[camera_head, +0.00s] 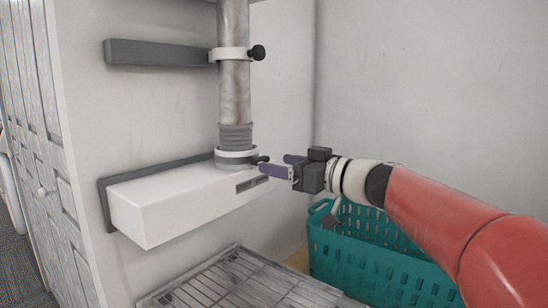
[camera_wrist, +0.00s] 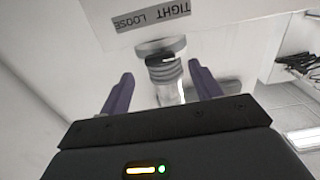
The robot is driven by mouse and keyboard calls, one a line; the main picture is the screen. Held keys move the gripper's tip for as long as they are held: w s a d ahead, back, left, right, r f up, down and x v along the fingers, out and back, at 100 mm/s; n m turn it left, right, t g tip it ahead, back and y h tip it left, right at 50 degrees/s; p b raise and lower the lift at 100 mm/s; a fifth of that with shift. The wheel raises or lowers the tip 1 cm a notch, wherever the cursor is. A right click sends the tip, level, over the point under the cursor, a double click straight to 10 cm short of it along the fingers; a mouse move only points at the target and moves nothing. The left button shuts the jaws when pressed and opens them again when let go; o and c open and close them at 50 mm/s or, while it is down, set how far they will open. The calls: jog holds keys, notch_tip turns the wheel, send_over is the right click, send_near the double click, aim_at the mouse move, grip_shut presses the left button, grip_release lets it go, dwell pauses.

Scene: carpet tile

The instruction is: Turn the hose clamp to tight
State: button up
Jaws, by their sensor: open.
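The hose clamp (camera_head: 234,156) is a pale ring with a dark knob (camera_head: 262,159), around the foot of a grey ribbed hose on a vertical pipe. My gripper (camera_head: 273,163) has purple fingers and is open, just right of the knob. In the wrist view the dark knob (camera_wrist: 160,60) shows ahead, between the open fingertips (camera_wrist: 161,70). I cannot tell whether the fingers touch it. A label (camera_wrist: 152,20) reading TIGHT and LOOSE appears upside down there, with TIGHT at right and LOOSE at left.
The pipe (camera_head: 235,90) rises from a white wall box (camera_head: 180,205). A second ring with a black knob (camera_head: 258,52) holds the pipe higher up, by a dark grey bar (camera_head: 160,53). A teal basket (camera_head: 375,260) stands under my arm. A grey slatted surface (camera_head: 240,285) lies below.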

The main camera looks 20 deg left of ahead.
aim_at(259, 160)
jog(key=shift+p+x, duration=0.55)
jog(key=shift+x, duration=1.7)
jog(key=shift+c, duration=0.4)
jog(key=c, duration=0.9)
jog(key=shift+f, duration=0.1)
